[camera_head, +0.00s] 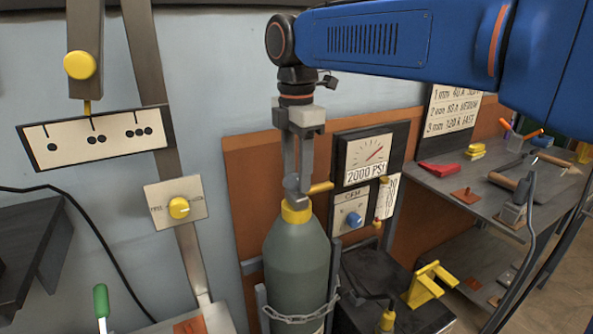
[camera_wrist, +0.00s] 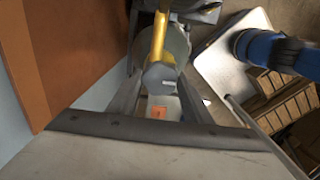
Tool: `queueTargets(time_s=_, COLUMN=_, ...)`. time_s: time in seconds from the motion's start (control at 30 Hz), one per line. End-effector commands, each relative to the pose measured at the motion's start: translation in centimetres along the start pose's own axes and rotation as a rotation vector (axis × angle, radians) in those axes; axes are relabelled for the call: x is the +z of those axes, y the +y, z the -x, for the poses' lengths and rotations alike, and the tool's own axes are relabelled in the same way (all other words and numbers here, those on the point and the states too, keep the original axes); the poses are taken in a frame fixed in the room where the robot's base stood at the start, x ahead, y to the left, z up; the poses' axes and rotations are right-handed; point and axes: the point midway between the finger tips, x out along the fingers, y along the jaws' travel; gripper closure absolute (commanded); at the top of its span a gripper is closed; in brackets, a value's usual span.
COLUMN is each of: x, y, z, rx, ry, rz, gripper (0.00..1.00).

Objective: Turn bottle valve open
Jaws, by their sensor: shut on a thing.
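A grey-green gas bottle (camera_head: 297,262) stands upright with a chain around it. Its yellow collar (camera_head: 297,211) carries a grey valve with a yellow lever (camera_head: 320,188) that points right. My gripper (camera_head: 297,185) comes straight down from above, with its fingers at the grey valve top. In the wrist view my gripper (camera_wrist: 160,85) has a finger on either side of the grey valve (camera_wrist: 159,78) and is shut on it. The yellow lever (camera_wrist: 159,40) runs away from it towards the top of that view. The fingers hide part of the valve in the head view.
A pressure gauge (camera_head: 367,158) reading 2000 PSI and a panel with a blue knob (camera_head: 353,219) stand right of the bottle. A yellow bracket (camera_head: 428,284) sits on a dark box. An orange board (camera_head: 250,180) is close behind. A cluttered shelf (camera_head: 455,185) is at right.

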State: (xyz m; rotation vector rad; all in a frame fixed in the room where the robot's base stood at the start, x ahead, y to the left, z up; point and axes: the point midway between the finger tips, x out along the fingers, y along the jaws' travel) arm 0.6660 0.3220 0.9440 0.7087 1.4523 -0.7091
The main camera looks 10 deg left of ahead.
Motion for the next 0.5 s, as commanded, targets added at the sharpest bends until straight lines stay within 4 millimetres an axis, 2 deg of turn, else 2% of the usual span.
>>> queueTargets(time_s=0.1, x=0.03, y=0.05, z=0.08, rx=0.003, ry=-0.001, rz=0.0, gripper=0.77)
queueTargets(time_s=0.13, x=0.03, y=0.05, z=0.08, rx=0.003, ry=-0.001, rz=0.0, gripper=0.53)
queueTargets(time_s=0.2, x=0.03, y=0.04, z=0.07, rx=0.002, ry=0.0, rz=0.0, gripper=0.37)
queueTargets(time_s=0.5, x=0.01, y=0.03, z=0.08, rx=0.001, ry=0.0, rz=-0.001, gripper=0.37)
